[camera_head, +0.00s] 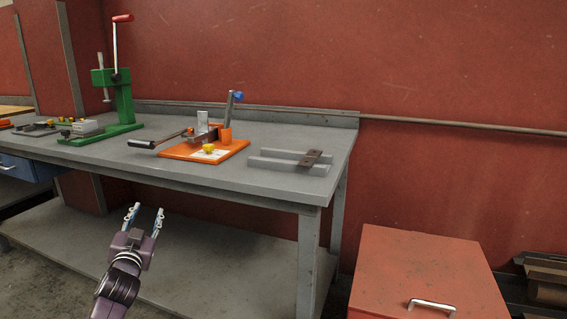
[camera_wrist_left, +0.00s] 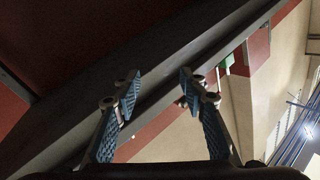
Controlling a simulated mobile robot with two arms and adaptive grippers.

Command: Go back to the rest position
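My left gripper (camera_head: 145,218) is in front of the grey workbench (camera_head: 240,172), below the level of its top, with its fingers pointing up and away. Its two fingers are apart and nothing is between them. In the left wrist view the same gripper (camera_wrist_left: 158,95) shows both blue finger pads spread, with the underside and edge of the bench (camera_wrist_left: 60,135) beyond. My right gripper is in neither view.
On the bench stand a green press (camera_head: 122,100), an orange fixture (camera_head: 205,148) and a grey block with a brown plate (camera_head: 290,162). A red cabinet (camera_head: 425,270) stands at the right. The bench's lower shelf (camera_head: 225,250) looks bare.

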